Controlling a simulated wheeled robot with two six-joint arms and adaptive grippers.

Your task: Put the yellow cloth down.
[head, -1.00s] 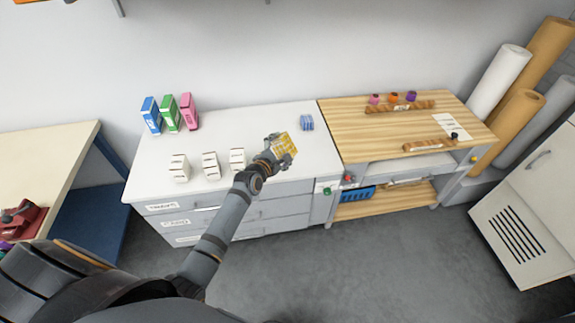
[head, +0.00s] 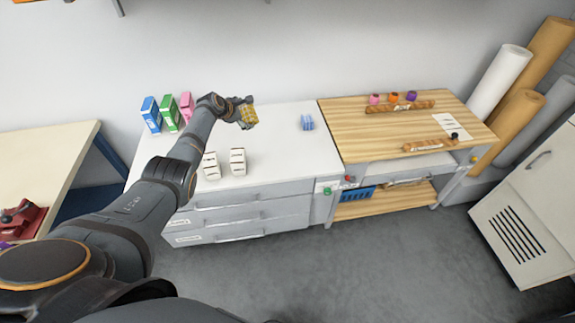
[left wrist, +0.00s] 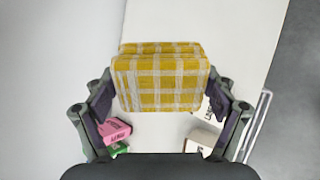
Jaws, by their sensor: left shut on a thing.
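The yellow cloth (head: 249,115) is a folded, checked yellow and white bundle. My left gripper (head: 243,112) is shut on it and holds it over the white drawer cabinet's top (head: 275,150). In the left wrist view the cloth (left wrist: 160,80) sits between the two fingers of the left gripper (left wrist: 160,95), which press on its sides. The gap between the cloth and the cabinet top is hard to judge. A folded blue cloth (head: 307,122) lies on the cabinet top to the right of the gripper. My right gripper is not in view.
Blue (head: 151,114), green (head: 169,112) and pink (head: 187,106) boxes stand at the back left of the cabinet. White labelled boxes (head: 238,161) stand near its front. A wooden bench (head: 360,130) adjoins on the right. The cabinet top around the blue cloth is clear.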

